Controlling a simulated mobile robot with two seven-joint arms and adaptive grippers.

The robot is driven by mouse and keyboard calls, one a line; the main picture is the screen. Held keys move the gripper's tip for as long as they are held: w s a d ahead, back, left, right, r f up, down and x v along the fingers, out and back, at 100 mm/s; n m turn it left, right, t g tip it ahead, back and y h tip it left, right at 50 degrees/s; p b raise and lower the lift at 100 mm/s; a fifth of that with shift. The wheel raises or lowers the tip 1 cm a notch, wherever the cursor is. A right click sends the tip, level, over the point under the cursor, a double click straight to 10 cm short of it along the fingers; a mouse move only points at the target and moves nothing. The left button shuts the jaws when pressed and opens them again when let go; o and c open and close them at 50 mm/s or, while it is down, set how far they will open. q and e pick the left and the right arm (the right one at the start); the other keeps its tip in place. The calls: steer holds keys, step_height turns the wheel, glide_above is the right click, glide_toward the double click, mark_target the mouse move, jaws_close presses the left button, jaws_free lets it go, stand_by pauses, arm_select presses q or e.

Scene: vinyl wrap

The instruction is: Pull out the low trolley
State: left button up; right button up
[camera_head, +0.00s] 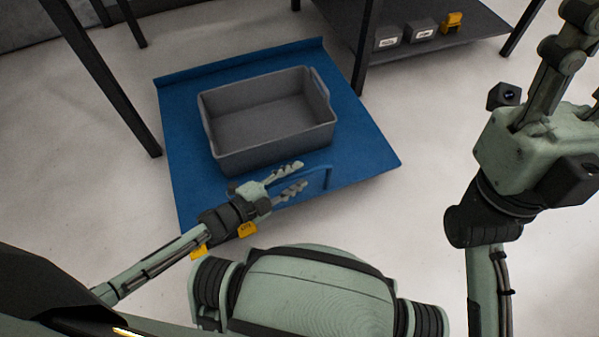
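The low trolley (364,149) is a flat blue platform with a raised back edge and a blue bar handle (328,180) on its near side. A grey open bin (266,157) stands on it and looks empty. My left gripper (300,175) is open over the trolley's near edge, in front of the bin. Its fingers point right toward the handle; a small gap seems to lie between their tips and the upright part of the bar. My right gripper (588,50) is raised at the far right, its fingers apart, its tips partly cut off by the frame.
A dark rack stands behind, with a post (367,50) close to the trolley's back right. Its low shelf (462,30) holds grey boxes (388,38) and a yellow item (451,22). Another dark post (118,95) stands left. The pale floor (425,120) is clear right of the trolley.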

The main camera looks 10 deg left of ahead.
arm_select(q)
steer(key=v, duration=0.5)
steer(key=shift+s+a, duration=0.15)
steer(key=shift+s, duration=0.1)
steer(key=shift+s, duration=0.1)
